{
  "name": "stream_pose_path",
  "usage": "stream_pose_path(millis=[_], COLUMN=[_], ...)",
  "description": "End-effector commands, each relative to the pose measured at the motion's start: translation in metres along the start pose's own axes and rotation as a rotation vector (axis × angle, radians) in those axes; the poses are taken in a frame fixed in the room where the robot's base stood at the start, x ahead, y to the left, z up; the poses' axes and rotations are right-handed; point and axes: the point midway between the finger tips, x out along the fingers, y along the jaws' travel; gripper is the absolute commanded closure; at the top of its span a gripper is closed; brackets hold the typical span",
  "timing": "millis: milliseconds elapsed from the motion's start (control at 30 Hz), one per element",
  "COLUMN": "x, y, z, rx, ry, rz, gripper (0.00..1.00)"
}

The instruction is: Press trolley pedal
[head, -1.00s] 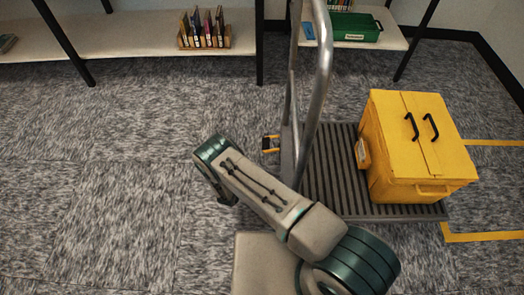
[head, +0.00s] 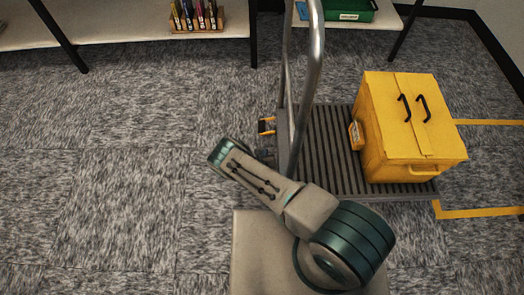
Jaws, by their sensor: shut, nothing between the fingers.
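The trolley has a dark ribbed deck (head: 330,150) and a tall grey metal handle (head: 314,75) at its left end.
A yellow box (head: 400,135) with black handles stands on the deck's right part. Yellow floor lines (head: 480,212) lie to the right. A shelf along the back holds a rack of bottles or books (head: 197,18) and a green bin (head: 348,10). Carpet at left is clear.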

Motion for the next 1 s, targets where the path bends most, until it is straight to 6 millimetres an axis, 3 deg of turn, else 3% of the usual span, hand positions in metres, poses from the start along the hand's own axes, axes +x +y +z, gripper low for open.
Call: stream_pose_path(millis=[367,433,600,1000], x=[0.084,0.075,0.069,0.065], y=[0.001,0.001,0.001,0.001], z=[-0.004,0.014,0.03,0.038], rx=[0.002,0.0,0.0,0.0], ry=[-0.002,-0.003,-0.001,0.0], rz=[-0.001,0.001,0.0,0.0], gripper=[1.0,1.0,1.0,1.0])
